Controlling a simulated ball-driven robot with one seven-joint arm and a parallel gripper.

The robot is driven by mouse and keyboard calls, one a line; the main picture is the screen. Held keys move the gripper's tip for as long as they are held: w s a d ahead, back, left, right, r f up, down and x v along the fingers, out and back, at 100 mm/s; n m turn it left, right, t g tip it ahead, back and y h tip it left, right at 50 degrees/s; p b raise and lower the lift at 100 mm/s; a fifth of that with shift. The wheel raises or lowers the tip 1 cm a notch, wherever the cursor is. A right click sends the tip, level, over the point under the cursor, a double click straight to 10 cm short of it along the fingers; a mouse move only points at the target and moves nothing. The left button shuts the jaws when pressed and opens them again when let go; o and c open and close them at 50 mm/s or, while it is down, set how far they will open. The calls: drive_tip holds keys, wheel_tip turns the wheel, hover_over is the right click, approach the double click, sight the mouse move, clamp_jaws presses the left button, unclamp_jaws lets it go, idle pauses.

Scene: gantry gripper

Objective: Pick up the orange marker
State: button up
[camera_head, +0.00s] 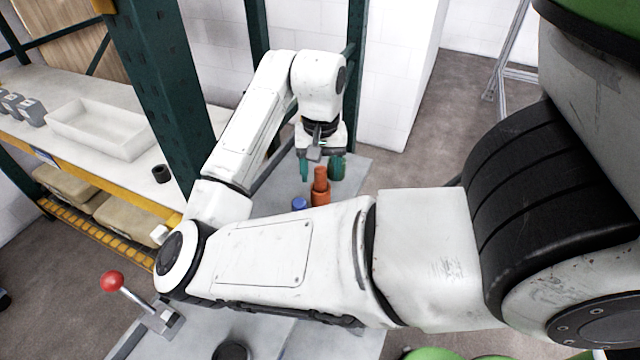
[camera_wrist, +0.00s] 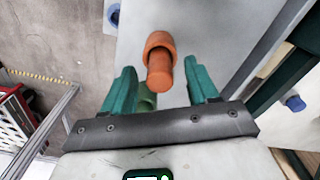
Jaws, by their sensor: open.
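The orange marker (camera_head: 320,190) stands upright on a grey surface in the head view, with a wider lower part and a narrower upper part. My gripper (camera_head: 320,170) is over it, its two teal fingers apart, one on each side of the marker's top. In the wrist view the orange marker (camera_wrist: 158,50) shows just ahead of my gripper (camera_wrist: 160,72), its narrow end reaching between the open fingertips. There is a gap on both sides, and nothing is held. My forearm hides part of the surface in the head view.
A blue object (camera_head: 299,203) stands left of the marker, near it. A green object (camera_wrist: 147,98) shows between the fingers in the wrist view. A red-knobbed lever (camera_head: 112,281) is at the lower left. A shelf with a white tray (camera_head: 105,128) and dark green posts (camera_head: 160,90) is at left.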

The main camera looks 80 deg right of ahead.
sight(320, 186)
drive_tip(key=shift+f, duration=1.2)
drive_tip(key=shift+c, duration=0.4)
clamp_jaws()
